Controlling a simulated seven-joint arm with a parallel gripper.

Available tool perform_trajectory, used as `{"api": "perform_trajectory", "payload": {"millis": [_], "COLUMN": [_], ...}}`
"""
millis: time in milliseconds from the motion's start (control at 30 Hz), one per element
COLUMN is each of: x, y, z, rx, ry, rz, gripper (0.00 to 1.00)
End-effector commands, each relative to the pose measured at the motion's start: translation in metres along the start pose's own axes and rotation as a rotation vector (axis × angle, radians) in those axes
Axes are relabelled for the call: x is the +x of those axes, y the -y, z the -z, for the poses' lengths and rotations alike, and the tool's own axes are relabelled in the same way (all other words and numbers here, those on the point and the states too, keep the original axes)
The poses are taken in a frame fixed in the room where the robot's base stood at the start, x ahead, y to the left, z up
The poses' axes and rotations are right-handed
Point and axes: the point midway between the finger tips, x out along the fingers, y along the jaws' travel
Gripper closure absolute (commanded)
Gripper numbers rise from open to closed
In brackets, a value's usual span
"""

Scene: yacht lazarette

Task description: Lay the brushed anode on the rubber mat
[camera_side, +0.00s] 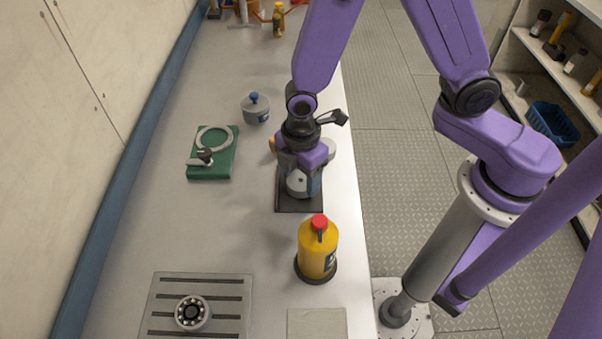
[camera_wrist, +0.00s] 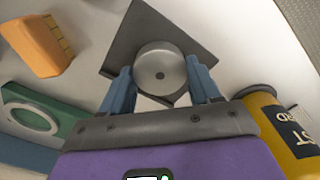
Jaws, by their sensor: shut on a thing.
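The anode, a grey metal disc with a small centre hole (camera_wrist: 160,70), sits between the blue fingers of my gripper (camera_wrist: 160,82). My gripper (camera_side: 298,180) is shut on it. The rubber mat is a dark square (camera_side: 286,207) near the bench's right edge; in the wrist view its bare corner (camera_wrist: 191,36) shows behind the disc. The anode is over the mat, low down; I cannot tell whether it touches. In the side view my gripper covers part of the mat.
A yellow bottle with a red cap (camera_side: 317,252) stands close in front of the mat. An orange brush (camera_wrist: 36,46) lies beside the mat. A bearing (camera_side: 193,313) sits on a slotted plate (camera_side: 240,290).

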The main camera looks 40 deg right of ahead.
Motion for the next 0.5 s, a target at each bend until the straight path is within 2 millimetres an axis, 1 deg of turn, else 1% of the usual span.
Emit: {"api": "perform_trajectory", "payload": {"millis": [133, 167, 200, 233, 500], "x": [0.0029, 0.0034, 0.0031, 0.0031, 0.0028], "y": [0.0001, 0.0003, 0.0002, 0.0002, 0.0002], "z": [0.0001, -0.0002, -0.0001, -0.0001, 0.0000], "rx": [0.000, 0.000, 0.000, 0.000, 0.000], "ry": [0.001, 0.001, 0.001, 0.001, 0.001], "rz": [0.001, 0.001, 0.001, 0.001, 0.001], "gripper": [0.88, 0.35, 0.22, 0.13, 0.13]}}
